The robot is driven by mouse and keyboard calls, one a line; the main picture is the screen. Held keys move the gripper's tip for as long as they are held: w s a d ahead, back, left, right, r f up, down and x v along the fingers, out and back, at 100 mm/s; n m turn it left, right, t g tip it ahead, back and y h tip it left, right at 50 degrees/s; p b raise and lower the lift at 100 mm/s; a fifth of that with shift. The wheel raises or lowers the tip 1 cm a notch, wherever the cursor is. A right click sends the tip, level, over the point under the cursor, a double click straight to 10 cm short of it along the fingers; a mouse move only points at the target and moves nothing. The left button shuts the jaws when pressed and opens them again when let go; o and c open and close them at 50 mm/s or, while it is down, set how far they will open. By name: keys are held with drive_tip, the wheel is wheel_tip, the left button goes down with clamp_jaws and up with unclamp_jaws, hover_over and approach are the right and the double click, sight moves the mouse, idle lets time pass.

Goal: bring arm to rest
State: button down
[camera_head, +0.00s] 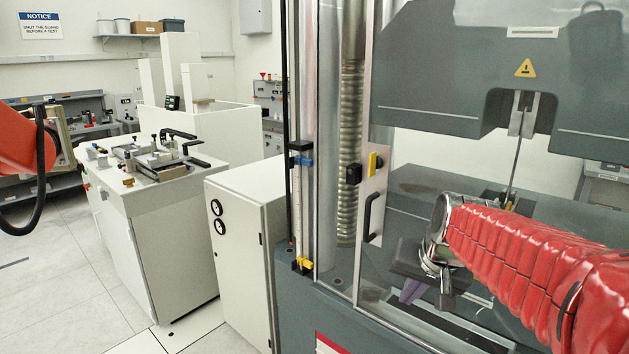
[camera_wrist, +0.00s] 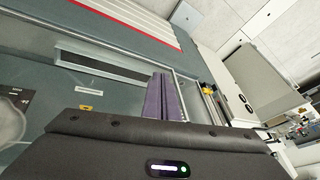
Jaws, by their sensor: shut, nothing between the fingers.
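My arm, in a red ribbed sleeve, reaches in from the right in the head view. My gripper (camera_head: 412,290) points down and left in front of the testing machine (camera_head: 420,100), by its guard door. Its purple fingers also show in the wrist view (camera_wrist: 163,97), close together with nothing between them. A thin upright specimen (camera_head: 516,160) stands in the machine between the upper grip (camera_head: 524,115) and the lower part, apart from my gripper. The lower grip is partly hidden behind my arm.
The guard door's black handle (camera_head: 373,217) and the clear guard edge stand left of my gripper. A white cabinet (camera_head: 240,260) with two gauges stands left of the machine. A bench (camera_head: 165,210) with fixtures is beyond it. The floor (camera_head: 50,290) at left is open.

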drive_tip(key=s+a+f+n, duration=0.2)
drive_tip(key=s, duration=0.8)
drive_tip(key=s+a+f+n, duration=0.1)
drive_tip(key=s+n, duration=0.1)
drive_tip(key=s, duration=0.9)
drive_tip(key=shift+s+a+f+h, duration=0.15)
drive_tip(key=shift+a+f+h, duration=0.15)
drive_tip(key=shift+a+f, duration=0.1)
drive_tip(key=c, duration=2.5)
unclamp_jaws()
drive_tip(key=shift+c, duration=0.2)
